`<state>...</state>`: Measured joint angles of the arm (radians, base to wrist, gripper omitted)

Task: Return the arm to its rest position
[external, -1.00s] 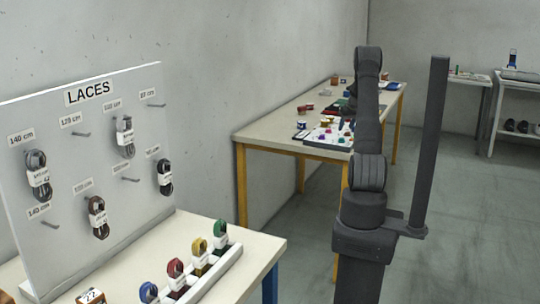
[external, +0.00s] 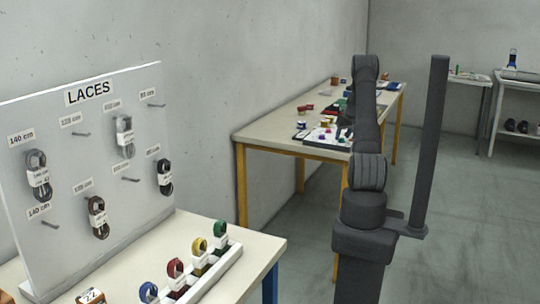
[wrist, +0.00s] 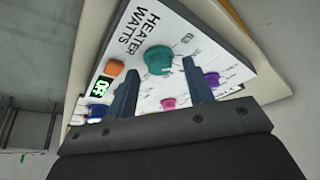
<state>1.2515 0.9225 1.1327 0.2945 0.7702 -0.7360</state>
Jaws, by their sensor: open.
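My gripper (wrist: 161,92) shows in the wrist view with its two fingers apart and nothing between them. Beyond the fingers is a white panel (wrist: 205,40) marked "HEATER WATTS", with a teal knob (wrist: 158,60), an orange button (wrist: 115,68), a pink knob (wrist: 168,103), purple knobs and a small green-lit display (wrist: 101,86). In the external view my arm reaches up and away over the far table; its gripper end is hidden behind the arm links.
The far table (external: 265,139) carries the panel (external: 322,141) and several small coloured items. At near left stand a LACES board (external: 75,125) with hanging lace bundles and a white rack (external: 215,273) of coloured laces. A shelf (external: 512,84) stands at the back right. The floor between is clear.

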